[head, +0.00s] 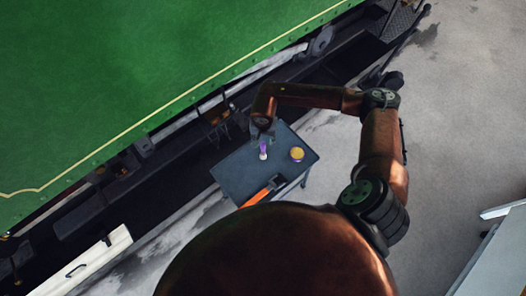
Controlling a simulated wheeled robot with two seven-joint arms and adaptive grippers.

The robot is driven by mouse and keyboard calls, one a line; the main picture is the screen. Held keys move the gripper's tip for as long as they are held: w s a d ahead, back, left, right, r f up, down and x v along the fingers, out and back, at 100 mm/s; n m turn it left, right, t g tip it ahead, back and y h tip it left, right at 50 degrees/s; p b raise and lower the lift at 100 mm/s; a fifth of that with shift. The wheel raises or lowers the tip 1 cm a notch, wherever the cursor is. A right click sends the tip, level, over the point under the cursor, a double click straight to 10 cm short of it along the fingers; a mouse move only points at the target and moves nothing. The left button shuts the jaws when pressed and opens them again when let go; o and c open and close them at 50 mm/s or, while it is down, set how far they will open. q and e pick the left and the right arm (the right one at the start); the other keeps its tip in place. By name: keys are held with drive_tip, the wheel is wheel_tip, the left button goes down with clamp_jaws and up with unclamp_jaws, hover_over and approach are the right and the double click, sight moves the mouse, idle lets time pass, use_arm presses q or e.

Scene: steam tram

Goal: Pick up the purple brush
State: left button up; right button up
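The purple brush (263,147) is small, with a purple upper part and a pale lower end. It is on the dark grey table (233,174), near the middle of the top. My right arm reaches in from the right and bends over the table's far side. My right gripper (263,136) is just beyond the brush in the picture, close to its purple end. Its dark fingers look spread apart, and I cannot tell whether they touch the brush. My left gripper is not in view.
A round tin with a yellow top (297,154) stands right of the brush. An orange-and-black object (262,191) lies at the table's near edge, partly hidden by my body. The green tram side (130,80) rises beyond the table. Grey floor (460,120) is open at right.

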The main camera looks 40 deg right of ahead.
sight(263, 143)
drive_tip(key=shift+d+f, duration=0.25)
drive_tip(key=shift+f, duration=0.75)
drive_tip(key=f, duration=0.2)
drive_tip(key=f+b, duration=0.1)
drive_tip(key=f, duration=0.1)
drive_tip(key=w+f+b, duration=0.1)
drive_tip(key=shift+d+f, duration=0.1)
drive_tip(key=shift+f, duration=0.3)
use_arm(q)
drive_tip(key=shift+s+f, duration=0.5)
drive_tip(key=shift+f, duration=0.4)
use_arm(e)
drive_tip(key=shift+r, duration=0.1)
drive_tip(key=shift+c, duration=0.2)
clamp_jaws()
